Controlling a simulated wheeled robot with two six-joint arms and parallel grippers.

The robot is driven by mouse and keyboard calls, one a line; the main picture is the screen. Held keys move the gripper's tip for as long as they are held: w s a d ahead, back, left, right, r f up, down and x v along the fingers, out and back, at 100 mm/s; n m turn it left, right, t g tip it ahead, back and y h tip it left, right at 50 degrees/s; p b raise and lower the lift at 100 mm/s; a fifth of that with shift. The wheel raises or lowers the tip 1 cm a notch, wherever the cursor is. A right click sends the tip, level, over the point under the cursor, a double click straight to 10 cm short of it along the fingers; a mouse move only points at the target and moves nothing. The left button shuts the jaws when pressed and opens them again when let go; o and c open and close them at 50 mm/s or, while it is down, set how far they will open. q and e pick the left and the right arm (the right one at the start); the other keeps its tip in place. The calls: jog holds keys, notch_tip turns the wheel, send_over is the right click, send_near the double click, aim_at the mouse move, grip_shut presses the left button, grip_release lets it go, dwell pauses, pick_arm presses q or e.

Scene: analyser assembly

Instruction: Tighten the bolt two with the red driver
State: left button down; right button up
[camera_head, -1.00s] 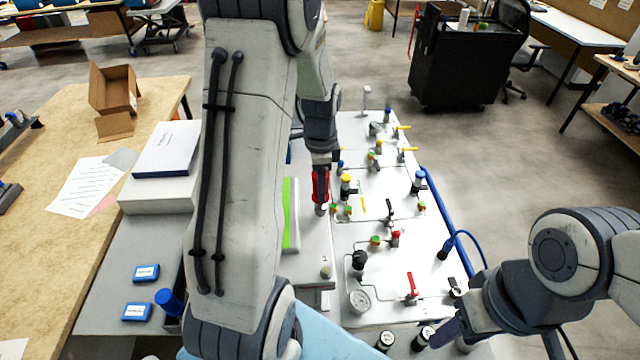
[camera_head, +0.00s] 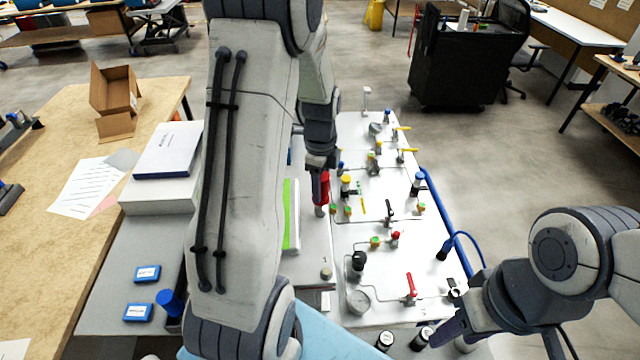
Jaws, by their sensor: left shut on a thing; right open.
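The red driver (camera_head: 321,188) is upright in my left gripper (camera_head: 321,168), which is shut on it. Its lower end is over the grey analyser block left of the white panel. I cannot tell whether its tip touches a bolt. A round bolt head (camera_head: 326,272) shows on the block nearer the front; another bolt under the driver is hidden. My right gripper (camera_head: 445,335) is open and empty at the lower right, beside the panel's front edge. Its fingers are only partly visible.
The white panel (camera_head: 385,275) carries several valves, pipes and a gauge (camera_head: 358,301). A blue hose (camera_head: 443,215) runs along its right side. Left are a white box (camera_head: 168,150), blue small boxes (camera_head: 147,273) and a cardboard box (camera_head: 113,90). My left arm hides part of the bench.

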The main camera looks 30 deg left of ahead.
pick_arm(q)
jog(key=m, duration=0.6)
jog(key=shift+p, duration=0.35)
jog(key=m, duration=0.6)
jog(key=shift+p, duration=0.35)
jog(key=shift+c, duration=2.3)
grip_release()
jog(key=shift+m, duration=0.3)
grip_shut()
jog(key=shift+r, duration=0.1)
jog(key=shift+r+p, duration=2.6)
jog(key=shift+r, duration=0.3)
